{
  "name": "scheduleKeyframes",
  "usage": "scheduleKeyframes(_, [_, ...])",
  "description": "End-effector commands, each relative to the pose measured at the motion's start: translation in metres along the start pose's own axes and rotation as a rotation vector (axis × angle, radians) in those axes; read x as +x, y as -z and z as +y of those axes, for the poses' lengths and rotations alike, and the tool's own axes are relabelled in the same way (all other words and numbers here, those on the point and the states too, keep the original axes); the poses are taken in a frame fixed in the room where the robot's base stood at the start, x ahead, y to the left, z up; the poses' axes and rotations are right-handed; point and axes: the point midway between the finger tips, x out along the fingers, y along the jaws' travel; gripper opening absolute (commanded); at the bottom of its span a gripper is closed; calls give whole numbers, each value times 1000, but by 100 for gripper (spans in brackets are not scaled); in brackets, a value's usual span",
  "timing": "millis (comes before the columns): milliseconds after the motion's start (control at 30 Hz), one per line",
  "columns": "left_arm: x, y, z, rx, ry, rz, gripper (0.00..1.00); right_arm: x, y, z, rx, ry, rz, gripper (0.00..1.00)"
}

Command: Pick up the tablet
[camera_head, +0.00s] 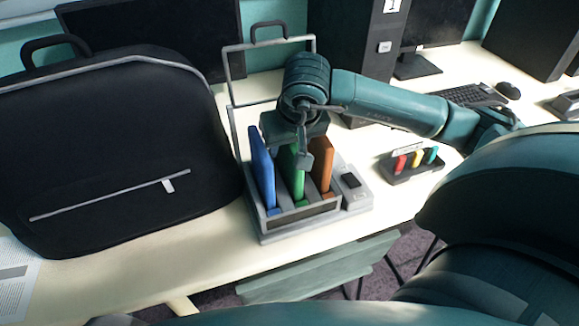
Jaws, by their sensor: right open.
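A grey rack (300,222) stands on the desk and holds three thin upright slabs, which look like tablets or cases. They are a blue slab (262,172), a green slab (297,186) and an orange slab (322,165). I cannot tell which one is meant as the tablet. My right gripper (294,147) points down over the rack with its fingers apart. Its fingers are at the upper part of the green slab and hide its top. I cannot tell whether they touch it. My left gripper is not in view.
A black bag (110,150) stands close on the rack's left. A grey wire frame (229,70) rises behind the rack. A small holder with coloured pieces (412,166) stands to the right, with a keyboard (468,95) and mouse (508,89) farther back. The desk's front edge is near.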

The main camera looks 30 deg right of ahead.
Motion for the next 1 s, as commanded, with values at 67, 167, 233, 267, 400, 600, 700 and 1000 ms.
scheduleKeyframes(67, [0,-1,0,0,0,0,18,0,0,0,0,0,0,44])
scheduleKeyframes(167, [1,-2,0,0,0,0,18,1,-1,0,0,0,0,44])
scheduleKeyframes(233, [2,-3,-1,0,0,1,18,2,-1,0,0,0,-1,44])
scheduleKeyframes(267, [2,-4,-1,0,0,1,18,2,-1,0,0,0,-1,44])
scheduleKeyframes(400, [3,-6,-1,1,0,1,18,3,-2,0,0,0,-1,44])
scheduleKeyframes(600, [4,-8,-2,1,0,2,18,4,-2,0,0,0,0,44])
scheduleKeyframes(700, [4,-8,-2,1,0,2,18,4,-2,0,0,0,0,44])
scheduleKeyframes(1000, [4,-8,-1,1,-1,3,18,4,-2,0,0,0,0,38])
